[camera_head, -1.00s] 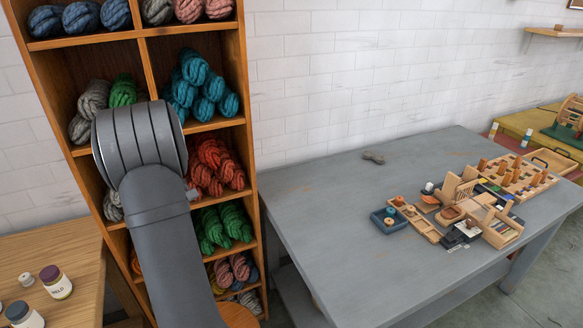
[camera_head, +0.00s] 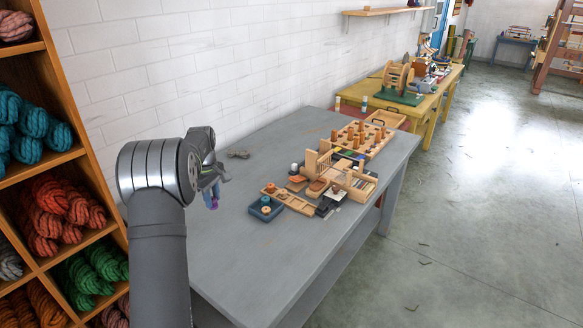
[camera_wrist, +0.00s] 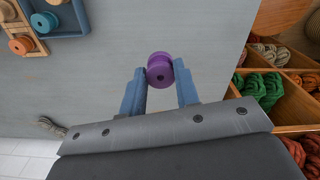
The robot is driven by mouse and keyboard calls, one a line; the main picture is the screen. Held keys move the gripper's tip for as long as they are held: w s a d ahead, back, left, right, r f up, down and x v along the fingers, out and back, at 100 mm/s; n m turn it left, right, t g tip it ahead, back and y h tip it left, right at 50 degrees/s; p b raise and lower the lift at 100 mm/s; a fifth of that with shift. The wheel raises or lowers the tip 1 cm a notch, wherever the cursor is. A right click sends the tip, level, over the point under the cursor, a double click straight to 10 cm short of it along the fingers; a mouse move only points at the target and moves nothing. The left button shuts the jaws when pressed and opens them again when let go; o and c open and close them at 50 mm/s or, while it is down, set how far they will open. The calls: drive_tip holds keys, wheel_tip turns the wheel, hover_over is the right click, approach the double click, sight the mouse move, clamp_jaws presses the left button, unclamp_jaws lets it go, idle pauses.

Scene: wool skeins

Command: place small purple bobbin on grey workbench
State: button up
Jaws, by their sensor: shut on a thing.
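The small purple bobbin (camera_wrist: 160,70) is held between the blue fingertips of my gripper (camera_wrist: 160,86) in the wrist view. The gripper is shut on it. In the head view my gripper (camera_head: 210,190) is over the near left part of the grey workbench (camera_head: 235,245), with the purple bobbin (camera_head: 213,204) at its tip. The bare grey top of the workbench (camera_wrist: 110,90) fills much of the wrist view behind the bobbin. The height of the bobbin above the top is hard to tell.
A blue tray (camera_head: 265,208) with bobbins, wooden boxes (camera_head: 340,170) and a peg board (camera_head: 360,138) stand on the bench's right side. A grey object (camera_head: 238,154) lies near the wall. A shelf of wool skeins (camera_head: 50,170) stands left. The front left of the bench is clear.

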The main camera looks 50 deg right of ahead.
drive_tip(key=s+d+f+m, duration=0.1)
drive_tip(key=s+d+m, duration=0.5)
drive_tip(key=s+d, duration=1.7)
hover_over(287, 213)
wheel_tip(287, 213, down, 7)
drive_tip(key=shift+r, duration=0.1)
drive_tip(key=shift+f, duration=2)
drive_tip(key=shift+f, duration=0.15)
drive_tip(key=o, duration=1)
wheel_tip(287, 213, up, 12)
drive_tip(key=shift+r, duration=0.15)
